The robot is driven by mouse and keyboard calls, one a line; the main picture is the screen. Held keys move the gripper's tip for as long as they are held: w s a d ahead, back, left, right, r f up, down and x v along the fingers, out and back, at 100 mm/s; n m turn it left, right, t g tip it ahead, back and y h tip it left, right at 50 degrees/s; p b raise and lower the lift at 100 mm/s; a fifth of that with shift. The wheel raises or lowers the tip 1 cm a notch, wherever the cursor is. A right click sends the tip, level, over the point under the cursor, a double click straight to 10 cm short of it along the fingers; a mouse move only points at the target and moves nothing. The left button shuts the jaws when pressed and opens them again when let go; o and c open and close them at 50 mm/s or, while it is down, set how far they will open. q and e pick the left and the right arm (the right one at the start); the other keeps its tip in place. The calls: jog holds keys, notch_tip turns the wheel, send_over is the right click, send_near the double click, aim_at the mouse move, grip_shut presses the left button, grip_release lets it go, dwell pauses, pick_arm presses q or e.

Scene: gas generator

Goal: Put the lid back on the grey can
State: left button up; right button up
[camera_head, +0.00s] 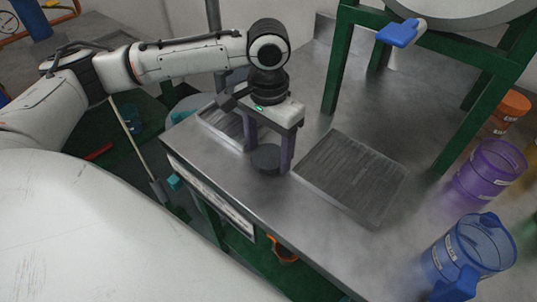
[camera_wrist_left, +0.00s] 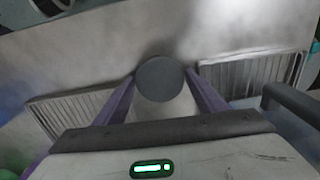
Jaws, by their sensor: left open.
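A dark grey round piece (camera_head: 266,159), flat-topped like a lid or a short can, rests on the metal worktop between two grated panels. It also shows in the left wrist view (camera_wrist_left: 160,80). I cannot tell whether it is the lid alone or part of the grey can; no second grey piece is clearly seen. My left gripper (camera_head: 269,163) points down over it, open, with one purple finger on each side. In the left wrist view the fingertips (camera_wrist_left: 161,76) flank the disc; contact is not clear. My right gripper is not in view.
The metal worktop (camera_head: 235,185) has a grated panel (camera_head: 352,178) right of the gripper and another behind it. A green frame (camera_head: 345,60) stands at the back. Blue (camera_head: 470,245) and purple (camera_head: 490,168) containers stand at the right. The front edge is close.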

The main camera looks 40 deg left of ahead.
aim_at(269, 156)
pick_arm(q)
jog(key=c, duration=0.8)
jog(key=shift+r, duration=0.1)
notch_tip(269, 156, up, 10)
jog(key=p, duration=0.1)
jog(key=shift+p, duration=0.4)
